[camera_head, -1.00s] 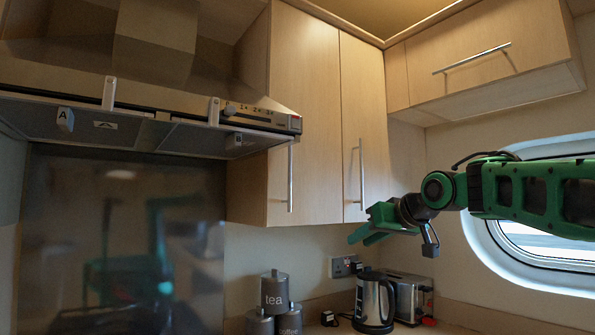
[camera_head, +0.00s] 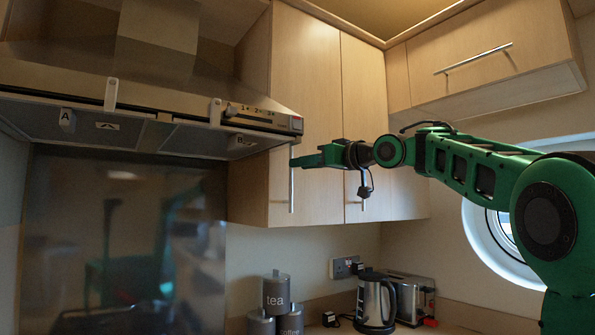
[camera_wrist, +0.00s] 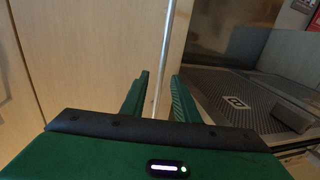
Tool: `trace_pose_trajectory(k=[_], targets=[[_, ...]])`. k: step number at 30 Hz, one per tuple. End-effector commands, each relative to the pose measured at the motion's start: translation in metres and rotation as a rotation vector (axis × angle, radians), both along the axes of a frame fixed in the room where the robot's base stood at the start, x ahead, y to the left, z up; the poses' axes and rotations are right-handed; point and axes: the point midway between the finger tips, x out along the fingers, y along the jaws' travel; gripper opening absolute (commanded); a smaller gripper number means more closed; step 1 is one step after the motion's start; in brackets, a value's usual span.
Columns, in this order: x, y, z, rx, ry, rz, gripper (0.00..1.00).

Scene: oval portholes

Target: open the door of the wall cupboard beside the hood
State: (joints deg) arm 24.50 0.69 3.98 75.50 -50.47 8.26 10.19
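The wall cupboard has a pale wood door (camera_head: 306,110) right beside the hood (camera_head: 130,105), and it is closed. Its vertical bar handle (camera_head: 291,192) is near the door's left edge. My gripper (camera_head: 295,162) is at the upper part of this handle in the head view. In the wrist view the handle (camera_wrist: 163,50) runs down between the two green fingers of my gripper (camera_wrist: 158,85), which stand apart on either side of it. The fingers look open, with a gap on both sides of the bar.
A second cupboard door (camera_head: 364,110) with its own handle adjoins on the right. A higher cupboard (camera_head: 490,60) hangs at the right above the porthole. A kettle (camera_head: 373,302), toaster (camera_head: 412,296) and grey canisters (camera_head: 276,295) stand on the counter below.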

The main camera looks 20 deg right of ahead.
Motion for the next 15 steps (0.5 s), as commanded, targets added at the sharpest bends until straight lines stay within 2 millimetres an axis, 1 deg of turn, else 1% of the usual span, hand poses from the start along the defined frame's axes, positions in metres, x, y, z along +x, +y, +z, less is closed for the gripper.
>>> trace_pose_trajectory(k=[3, 6, 15], targets=[[0.013, 0.008, 0.0, 0.001, 0.0, 0.002, 0.28], [0.02, 0.011, 0.0, 0.001, 0.0, 0.001, 0.28], [0.024, 0.014, 0.0, 0.0, 0.001, -0.001, 0.28]])
